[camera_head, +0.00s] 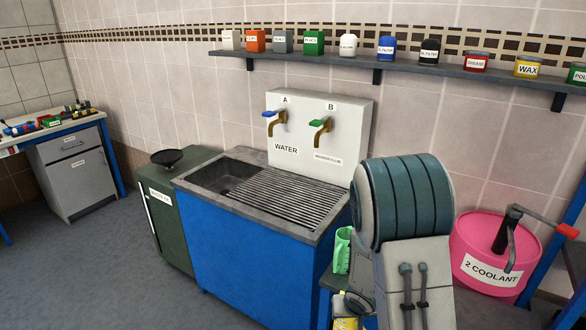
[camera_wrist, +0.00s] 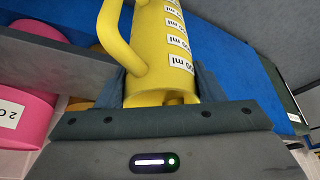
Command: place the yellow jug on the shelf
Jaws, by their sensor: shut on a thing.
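The yellow jug (camera_wrist: 163,60) has a handle and white labels reading "ml". It fills the middle of the wrist view, between the fingers of my gripper (camera_wrist: 160,88), which is shut on it. In the head view my arm hides the gripper. A yellow thing with a white label (camera_head: 344,312) shows low beside my arm; I cannot tell if it is the jug. A long grey wall shelf (camera_head: 400,69) carries several labelled cans and bottles. A lower grey surface (camera_head: 334,283) beside the sink holds a green jug (camera_head: 342,249).
A blue sink cabinet (camera_head: 240,255) stands left of my arm, with taps A and B behind. A pink "2 COOLANT" drum (camera_head: 490,250) with a crank is at right; it also shows in the wrist view (camera_wrist: 25,112), near a grey slab (camera_wrist: 62,52). Floor at left is clear.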

